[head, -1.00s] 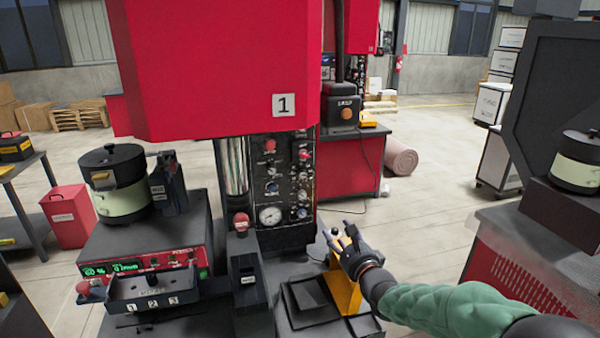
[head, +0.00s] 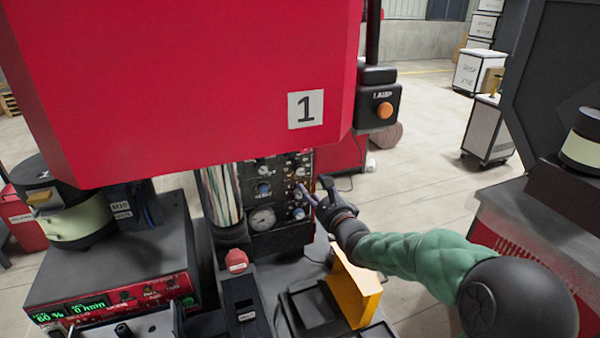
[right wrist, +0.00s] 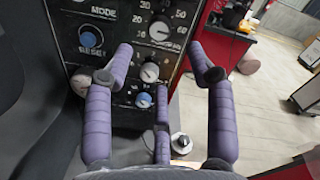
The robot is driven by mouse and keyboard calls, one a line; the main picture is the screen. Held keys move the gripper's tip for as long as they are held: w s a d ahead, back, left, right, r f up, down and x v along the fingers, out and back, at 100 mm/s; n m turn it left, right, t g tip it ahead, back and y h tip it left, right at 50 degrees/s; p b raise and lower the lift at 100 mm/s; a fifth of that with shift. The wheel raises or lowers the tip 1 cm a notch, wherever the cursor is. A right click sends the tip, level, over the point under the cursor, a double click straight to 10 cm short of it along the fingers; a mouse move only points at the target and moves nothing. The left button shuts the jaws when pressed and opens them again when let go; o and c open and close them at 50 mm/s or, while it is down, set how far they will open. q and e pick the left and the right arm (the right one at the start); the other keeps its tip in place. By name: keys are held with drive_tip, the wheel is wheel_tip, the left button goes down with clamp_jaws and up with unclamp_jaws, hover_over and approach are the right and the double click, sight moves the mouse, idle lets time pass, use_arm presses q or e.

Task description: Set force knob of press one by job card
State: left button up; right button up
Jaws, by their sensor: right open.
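Press one is a red machine (head: 230,80) with a "1" plate, in the head view. Under its red housing is a dark control panel (head: 274,203) with several knobs and a round gauge (head: 262,219). My right gripper (head: 314,190) is open at the panel's right edge. In the right wrist view, its purple fingers (right wrist: 160,68) spread in front of the panel, around a white knob (right wrist: 149,72) and a blue knob (right wrist: 143,100). Contact cannot be told. Above them is a dial with numbers (right wrist: 159,30). I cannot tell which is the force knob. No readable job card shows.
A yellow stand (head: 352,288) is just below my right forearm. A black box with an orange button (head: 378,100) hangs right of the housing. A bowl feeder (head: 62,205) stands at left above a unit with a green display (head: 85,307). Open floor lies behind at right.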

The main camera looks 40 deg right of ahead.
sight(300, 172)
drive_tip(key=x, duration=0.9)
drive_tip(key=shift+b, duration=0.4)
drive_tip(key=shift+s, duration=0.1)
clamp_jaws()
